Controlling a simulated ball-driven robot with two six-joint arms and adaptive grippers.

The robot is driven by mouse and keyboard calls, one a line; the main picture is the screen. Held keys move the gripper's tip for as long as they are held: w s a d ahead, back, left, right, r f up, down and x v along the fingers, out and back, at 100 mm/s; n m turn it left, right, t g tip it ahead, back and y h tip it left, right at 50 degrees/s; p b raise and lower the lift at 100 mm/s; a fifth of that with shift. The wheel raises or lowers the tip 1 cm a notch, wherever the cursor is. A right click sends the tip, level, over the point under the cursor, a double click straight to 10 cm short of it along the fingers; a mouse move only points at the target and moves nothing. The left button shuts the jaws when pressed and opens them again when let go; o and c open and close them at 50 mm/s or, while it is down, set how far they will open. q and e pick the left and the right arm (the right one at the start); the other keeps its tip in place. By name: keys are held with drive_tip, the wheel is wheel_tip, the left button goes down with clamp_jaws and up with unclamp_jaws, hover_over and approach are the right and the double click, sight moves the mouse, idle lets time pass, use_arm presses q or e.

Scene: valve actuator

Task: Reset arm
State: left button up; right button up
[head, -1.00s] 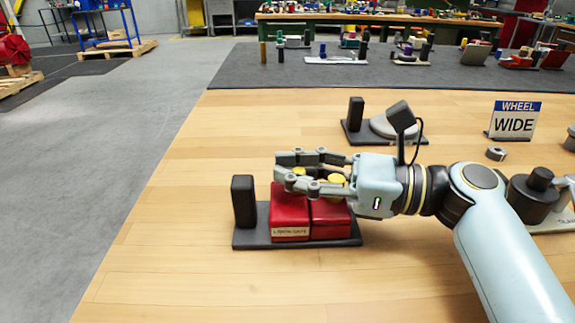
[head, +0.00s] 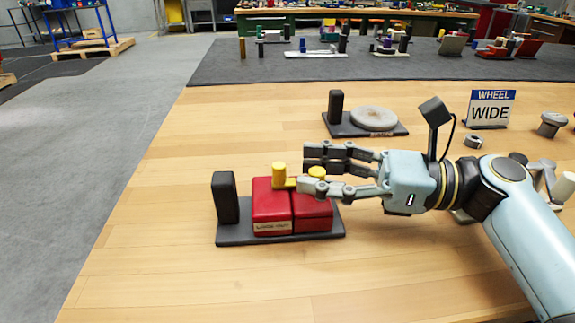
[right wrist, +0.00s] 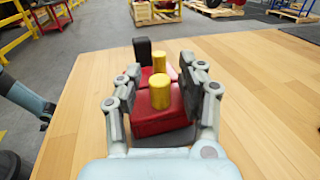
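A label on the block's front seems to read "LOCK-OUT". My right gripper (head: 306,168) is open and empty, just above the block's right part. In the right wrist view, the nearer yellow knob (right wrist: 160,92) shows between its spread fingers (right wrist: 158,82), with gaps on both sides. The farther knob (right wrist: 159,62) stands beyond.
Behind stands a grey round disc (head: 375,118) on a dark base with a black post. The wooden table (head: 200,285) is clear in front.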

drive_tip(key=shift+v, duration=0.8)
